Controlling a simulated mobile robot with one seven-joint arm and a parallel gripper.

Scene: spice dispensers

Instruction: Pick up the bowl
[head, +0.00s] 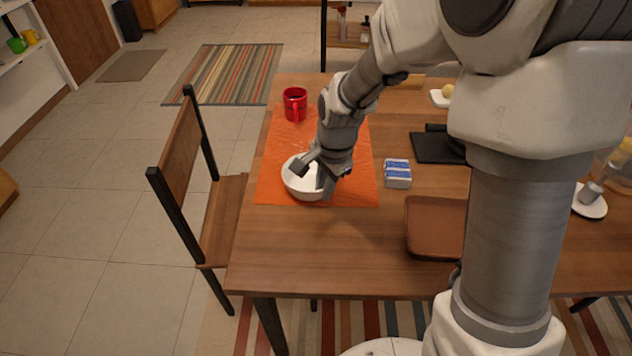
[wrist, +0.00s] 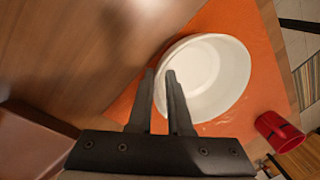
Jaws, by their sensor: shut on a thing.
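The white bowl (head: 298,187) stands upright on the orange placemat (head: 276,172) near the table's left side. My gripper (head: 317,180) reaches down to the bowl's front right rim. In the wrist view my gripper (wrist: 160,76) has its two fingers close together, one on each side of the wall of the bowl (wrist: 222,75). It is shut on that rim. The bowl looks empty. Whether its base touches the placemat is hard to tell.
A red mug (head: 295,103) stands behind the bowl on the placemat. A blue and white box (head: 397,173) and a brown tray (head: 434,228) lie to the right. A wooden chair (head: 190,165) stands at the table's left edge. The front left tabletop is clear.

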